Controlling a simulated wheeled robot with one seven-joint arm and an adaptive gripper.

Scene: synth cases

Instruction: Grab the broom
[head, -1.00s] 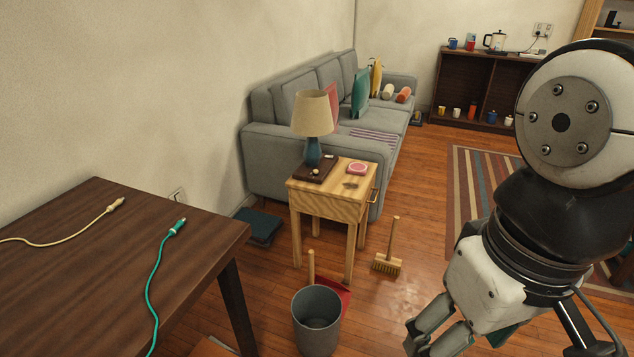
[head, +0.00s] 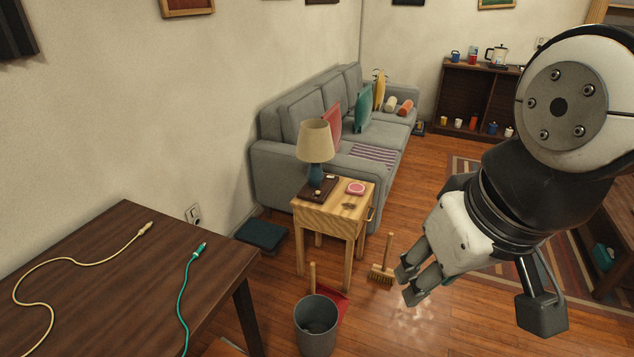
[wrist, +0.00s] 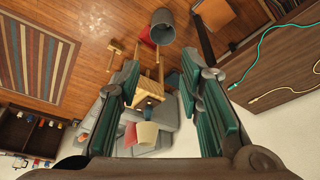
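The broom (head: 382,273) is a small brush with a wooden handle and pale bristles. It stands upright on the wooden floor, right of the small side table. My gripper (head: 408,283) appears just right of the broom head in the head view. In the wrist view, the broom (wrist: 113,53) is small, beyond and left of the fingers. There my gripper (wrist: 160,75) has its two green-padded fingers wide apart with nothing held between them.
A wooden side table (head: 338,212) with a lamp stands left of the broom. A grey bin (head: 315,325) and a red dustpan (head: 337,303) are at its front. A dark table (head: 110,275) with cables fills the lower left. Floor around the broom's right side is clear.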

